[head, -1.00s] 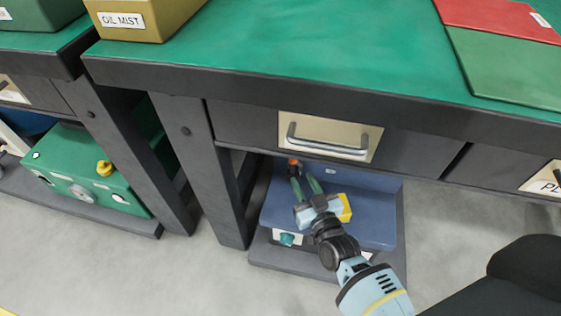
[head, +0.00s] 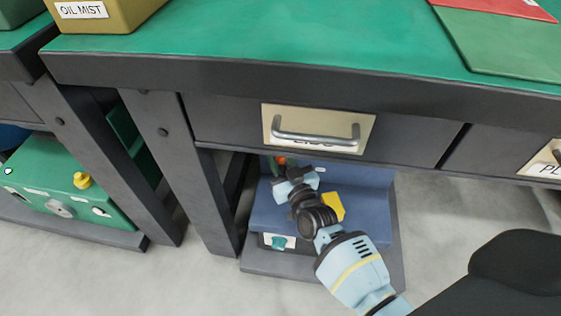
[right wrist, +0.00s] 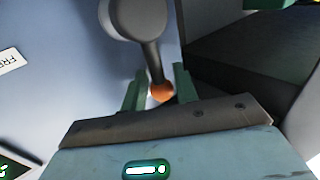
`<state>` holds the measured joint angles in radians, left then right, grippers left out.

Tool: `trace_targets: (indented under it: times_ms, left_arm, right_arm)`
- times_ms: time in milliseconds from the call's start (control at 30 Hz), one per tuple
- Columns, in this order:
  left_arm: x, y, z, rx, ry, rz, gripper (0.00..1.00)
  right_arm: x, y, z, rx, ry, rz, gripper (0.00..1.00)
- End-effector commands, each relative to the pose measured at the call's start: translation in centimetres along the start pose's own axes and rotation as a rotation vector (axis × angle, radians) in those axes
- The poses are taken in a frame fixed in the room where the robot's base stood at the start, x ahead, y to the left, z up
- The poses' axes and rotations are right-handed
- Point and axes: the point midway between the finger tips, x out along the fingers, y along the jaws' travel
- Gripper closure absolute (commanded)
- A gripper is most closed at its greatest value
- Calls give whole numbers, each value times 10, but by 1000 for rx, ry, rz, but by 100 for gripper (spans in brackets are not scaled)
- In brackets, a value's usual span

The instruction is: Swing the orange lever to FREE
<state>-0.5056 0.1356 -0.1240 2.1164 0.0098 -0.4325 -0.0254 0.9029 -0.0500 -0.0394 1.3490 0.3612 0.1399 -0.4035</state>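The orange lever shows in the right wrist view as a grey rod (right wrist: 150,55) with an orange knob (right wrist: 162,92), hanging from a round grey hub (right wrist: 138,14). A white label reading FREE (right wrist: 12,60) is on the blue panel to the left. My right gripper (right wrist: 161,88) is open, with one green finger on each side of the knob; I cannot tell whether either finger touches it. In the head view the knob (head: 281,160) shows under the bench, just beyond my right gripper (head: 284,170). My left gripper is not in view.
The blue machine (head: 265,212) stands on a low shelf below the bench. A drawer with a metal handle (head: 316,137) and the green bench top (head: 300,40) overhang it. A bench leg (head: 185,165) is close on the left. A green machine (head: 70,180) is farther left.

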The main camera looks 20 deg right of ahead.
Motion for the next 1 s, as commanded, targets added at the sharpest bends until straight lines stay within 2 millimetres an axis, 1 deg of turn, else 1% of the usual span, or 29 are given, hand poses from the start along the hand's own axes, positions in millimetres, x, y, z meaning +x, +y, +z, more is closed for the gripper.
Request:
trace_targets:
  times_ms: [133, 167, 367, 667, 767, 1000]
  left_arm:
    - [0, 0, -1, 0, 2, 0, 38]
    - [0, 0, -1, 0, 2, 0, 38]
    - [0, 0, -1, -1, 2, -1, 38]
    - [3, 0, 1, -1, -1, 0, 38]
    - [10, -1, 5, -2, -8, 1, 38]
    - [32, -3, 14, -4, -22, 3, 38]
  right_arm:
    - [0, 0, 0, 0, 0, 0, 71]
    - [0, 0, 0, 0, 0, 0, 73]
    - [0, 0, 0, 0, 0, 0, 99]
    - [-2, 2, 2, 22, 15, 0, 100]
    - [-5, 7, 5, 83, 58, 0, 100]
    - [-14, 20, 10, 302, 201, -1, 100]
